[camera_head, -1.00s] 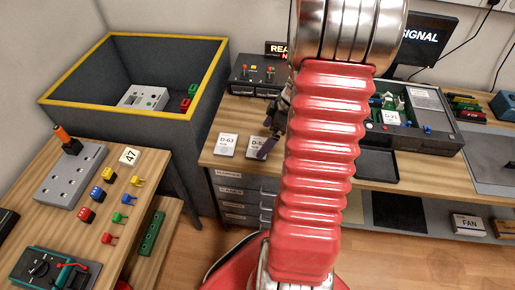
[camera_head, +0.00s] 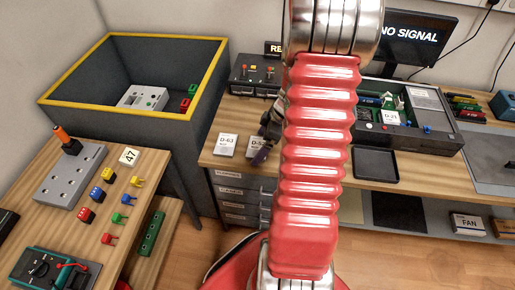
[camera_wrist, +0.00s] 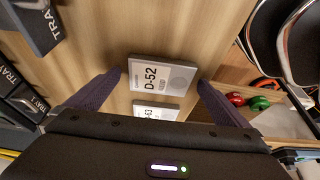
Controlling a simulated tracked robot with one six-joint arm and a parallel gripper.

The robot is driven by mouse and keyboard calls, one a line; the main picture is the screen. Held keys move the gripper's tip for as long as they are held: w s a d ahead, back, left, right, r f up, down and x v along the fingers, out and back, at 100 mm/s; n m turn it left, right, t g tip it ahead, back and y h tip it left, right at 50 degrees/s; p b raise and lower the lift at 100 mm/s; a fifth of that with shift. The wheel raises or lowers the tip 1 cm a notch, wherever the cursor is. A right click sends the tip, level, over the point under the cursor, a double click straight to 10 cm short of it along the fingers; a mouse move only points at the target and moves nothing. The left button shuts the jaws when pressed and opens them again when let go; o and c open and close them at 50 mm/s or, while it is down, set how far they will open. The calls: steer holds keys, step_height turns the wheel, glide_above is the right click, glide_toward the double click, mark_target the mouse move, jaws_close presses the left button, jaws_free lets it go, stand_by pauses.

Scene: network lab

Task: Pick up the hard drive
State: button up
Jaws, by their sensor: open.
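A light hard drive marked D-52 (camera_wrist: 163,74) lies flat on the wooden bench, between and ahead of my two fingertips in the wrist view. In the head view, D-52 (camera_head: 257,143) is partly hidden by my gripper (camera_head: 263,148). A second drive, marked D-63 (camera_head: 226,145), lies to its left; it also shows in the wrist view (camera_wrist: 155,110). My gripper (camera_wrist: 159,80) is open and empty, one finger to each side of D-52. I cannot tell how far above the bench the fingertips are. Another labelled drive (camera_head: 391,117) sits in the open chassis.
A black control box (camera_head: 255,77) stands behind the drives. The open chassis (camera_head: 440,142) and a dark tray (camera_head: 376,166) are to the right. A deep yellow-rimmed bin (camera_head: 185,123) is on the left. My red arm hides part of the bench.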

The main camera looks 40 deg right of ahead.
mark_target(260, 147)
steer(key=shift+c, duration=0.5)
steer(key=c, duration=1.3)
step_height(260, 147, up, 10)
